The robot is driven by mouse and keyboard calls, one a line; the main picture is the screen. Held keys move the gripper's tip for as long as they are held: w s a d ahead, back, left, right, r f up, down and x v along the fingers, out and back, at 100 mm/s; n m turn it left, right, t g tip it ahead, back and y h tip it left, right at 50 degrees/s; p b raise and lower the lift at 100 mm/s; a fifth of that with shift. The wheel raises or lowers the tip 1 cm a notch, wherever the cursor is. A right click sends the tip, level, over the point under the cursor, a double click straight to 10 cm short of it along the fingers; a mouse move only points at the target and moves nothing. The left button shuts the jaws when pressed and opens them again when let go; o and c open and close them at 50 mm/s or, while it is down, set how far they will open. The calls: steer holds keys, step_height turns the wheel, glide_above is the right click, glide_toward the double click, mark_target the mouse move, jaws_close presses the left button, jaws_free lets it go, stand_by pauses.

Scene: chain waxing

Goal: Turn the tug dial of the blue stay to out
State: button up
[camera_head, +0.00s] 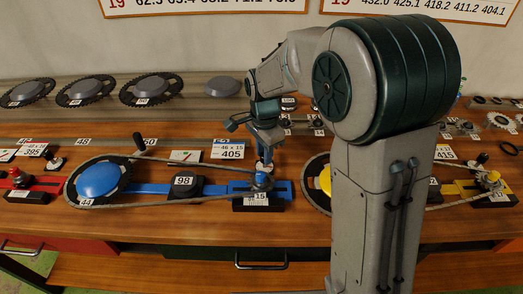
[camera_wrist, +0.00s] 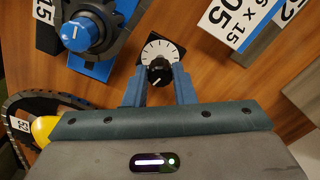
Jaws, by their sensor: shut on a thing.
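The blue stay (camera_head: 155,188) lies on the bench, with a blue-capped chainring (camera_head: 98,180) at its left and a small sprocket on its right block, tagged 15 (camera_head: 256,200). A chain runs around both. In the wrist view, a blue knob (camera_wrist: 82,34) stands on the stay's end. Beside it is a white-faced dial (camera_wrist: 157,47) with a black knob (camera_wrist: 159,72). My gripper (camera_wrist: 158,78) is shut on the black knob, one blue finger each side. A light mark on the knob points to lower left. In the head view, my gripper (camera_head: 265,160) points down at the stay's right end; the dial is hidden there.
A yellow stay (camera_head: 462,188) lies at the right, partly behind my arm, and a red stay (camera_head: 35,182) at the left. A card reading 405 (camera_head: 230,149) stands behind the blue stay. Spare chainrings (camera_head: 85,90) line the back shelf.

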steer(key=shift+w+d+r+n, duration=0.1)
steer(key=shift+w+n, duration=0.05)
steer(key=shift+n, duration=0.35)
stand_by(0.5)
steer(key=n, duration=0.3)
steer(key=shift+b, duration=0.3)
steer(key=n, duration=0.5)
steer(key=shift+n, duration=0.3)
steer(key=n, duration=0.5)
steer(key=shift+r, duration=0.1)
steer(key=shift+n, duration=2.8)
